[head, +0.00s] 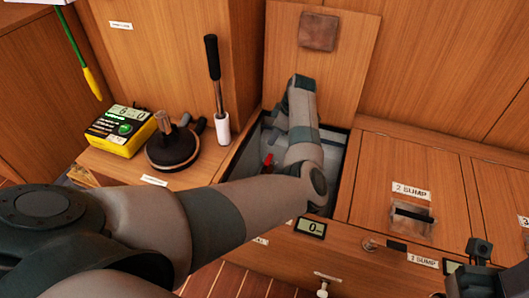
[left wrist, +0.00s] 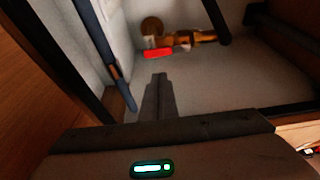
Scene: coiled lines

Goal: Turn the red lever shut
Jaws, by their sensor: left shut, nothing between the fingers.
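The red lever (left wrist: 158,53) sits on a brass valve (left wrist: 188,39) at the far wall inside the open compartment. In the head view a small red bit of the lever (head: 267,160) shows left of my forearm. My left gripper (left wrist: 159,78) is shut and empty, inside the compartment. In the left wrist view its fingertips point at the lever, just below it in the picture, with a gap seeming to remain. My arm hides the valve and the left fingertips in the head view. My right gripper (head: 480,250) is at the lower right edge; its jaws are unclear.
The raised hatch lid (head: 342,60) stands behind the compartment. Dark hoses or bars (left wrist: 103,50) cross near the gripper. A yellow meter (head: 118,129), a black round-based tool (head: 172,150) and a black-handled tool (head: 214,75) stand left. A closed hatch (head: 385,165) lies right.

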